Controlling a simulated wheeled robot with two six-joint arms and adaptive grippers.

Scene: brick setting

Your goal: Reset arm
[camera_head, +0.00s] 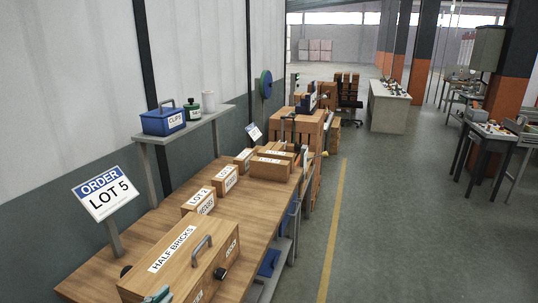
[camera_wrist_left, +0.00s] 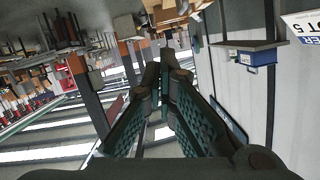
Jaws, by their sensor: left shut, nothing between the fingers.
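My left gripper (camera_wrist_left: 165,65) fills the middle of the left wrist view, its two dark teal fingers meeting at the tips with nothing between them. In the head view only a small teal part of the left gripper (camera_head: 158,294) shows at the bottom edge, in front of the half bricks box (camera_head: 180,262). I cannot tell from this view whether it touches the box. The left wrist view is tilted nearly upside down and shows open room around the fingers. My right gripper is in neither view.
A wooden workbench (camera_head: 150,222) runs along the left wall, with several labelled boxes on it. The order sign (camera_head: 104,195) stands at its left. A shelf (camera_head: 190,129) holds a blue clips box (camera_head: 163,121). Clear floor (camera_head: 385,220) lies to the right.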

